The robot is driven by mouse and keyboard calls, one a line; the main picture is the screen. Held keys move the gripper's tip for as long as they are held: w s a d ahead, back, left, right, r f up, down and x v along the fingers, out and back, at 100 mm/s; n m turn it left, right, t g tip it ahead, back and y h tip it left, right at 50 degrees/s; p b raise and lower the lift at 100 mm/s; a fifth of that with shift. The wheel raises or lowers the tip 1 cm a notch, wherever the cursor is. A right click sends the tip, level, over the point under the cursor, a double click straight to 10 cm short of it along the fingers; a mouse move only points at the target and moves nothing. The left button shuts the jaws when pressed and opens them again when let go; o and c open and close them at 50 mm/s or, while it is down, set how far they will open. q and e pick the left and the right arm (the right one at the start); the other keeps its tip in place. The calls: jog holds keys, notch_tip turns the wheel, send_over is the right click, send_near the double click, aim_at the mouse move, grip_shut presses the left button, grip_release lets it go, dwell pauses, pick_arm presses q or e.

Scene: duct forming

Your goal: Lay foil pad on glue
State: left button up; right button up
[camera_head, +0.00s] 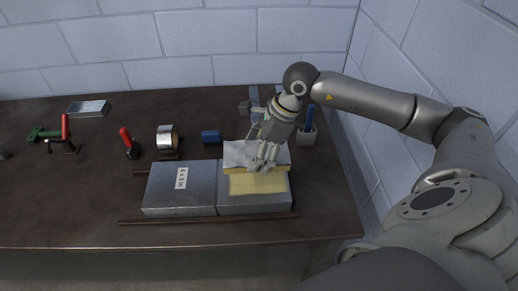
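The foil pad (236,153) has a silvery top and a yellowish edge. It is over the rear part of the right-hand metal panel. A pale yellow glue patch (258,184) shows on that panel (253,203) in front of the pad; the pad hides whatever is behind. I cannot tell whether the pad touches the panel. My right gripper (265,165) reaches in from the right, with its fingers over the pad's middle and pointing down to its front edge. Whether they grip it is unclear. My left gripper is not in view.
A left-hand metal panel (163,198) with a label joins the right one. A dark bar (210,218) lies along the front. A wall rises at right.

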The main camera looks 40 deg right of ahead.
aim_at(254, 179)
jog(key=shift+s+d+f, duration=0.1)
jog(key=shift+d+f, duration=0.05)
jog(key=shift+f, duration=0.7)
jog(key=shift+f+b, duration=0.55)
jog(key=shift+f, duration=0.1)
jog(key=shift+f+b, duration=2.7)
jog(key=shift+f, duration=0.05)
jog(key=o, duration=1)
jog(key=shift+o, duration=0.2)
jog(key=shift+r, duration=0.15)
